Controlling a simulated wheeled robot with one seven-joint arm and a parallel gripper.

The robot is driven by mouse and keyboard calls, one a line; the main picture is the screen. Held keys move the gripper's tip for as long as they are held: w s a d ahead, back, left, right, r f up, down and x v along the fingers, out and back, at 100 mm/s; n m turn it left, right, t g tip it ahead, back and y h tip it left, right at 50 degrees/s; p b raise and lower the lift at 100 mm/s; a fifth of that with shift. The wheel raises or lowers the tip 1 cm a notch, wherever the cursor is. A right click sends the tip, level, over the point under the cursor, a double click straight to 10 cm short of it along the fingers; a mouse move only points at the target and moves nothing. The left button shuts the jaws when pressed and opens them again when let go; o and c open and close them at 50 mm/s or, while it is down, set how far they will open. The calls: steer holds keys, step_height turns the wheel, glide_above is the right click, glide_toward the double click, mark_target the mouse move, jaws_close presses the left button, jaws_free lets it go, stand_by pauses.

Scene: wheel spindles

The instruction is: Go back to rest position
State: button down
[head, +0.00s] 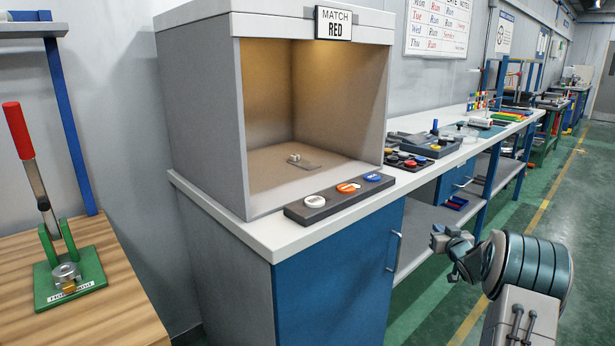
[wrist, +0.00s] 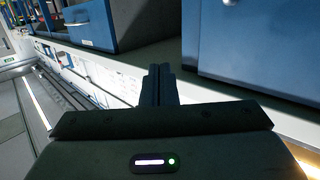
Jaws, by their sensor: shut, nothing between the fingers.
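My gripper (head: 440,236) is at the right in the head view, held out over the aisle to the right of the blue cabinet (head: 335,272). It touches nothing that I can see. In the wrist view my gripper's fingers (wrist: 159,76) are together and empty, with blue cabinet fronts and a white bench edge beyond them.
A grey booth (head: 207,110) marked MATCH RED stands on the white bench, with a dark strip (head: 292,212) of white, orange and blue discs before it. A green press (head: 90,277) stands on the wooden table at left. The green floor (head: 578,215) at right is clear.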

steer(key=s+a+r+m+g+h+p, duration=0.1)
steer(key=s+a+r+g+h+p, duration=0.35)
steer(key=s+a+r+p, duration=0.9)
steer(key=s+a+r+g+y+p, duration=0.1)
steer(key=s+a, duration=0.4)
steer(key=s, duration=0.6)
steer(key=s+a+r+g+y+p, duration=0.2)
steer(key=s+a+r+g, duration=0.3)
steer(key=s, duration=0.6)
steer(key=s+a+r+g+y+p, duration=0.1)
steer(key=s+a+r+g+p, duration=0.2)
steer(key=s, duration=0.9)
steer(key=a, duration=0.3)
steer(key=shift+r+n+y, duration=0.25)
steer(key=shift+n+y, duration=0.1)
steer(key=shift+n, duration=0.05)
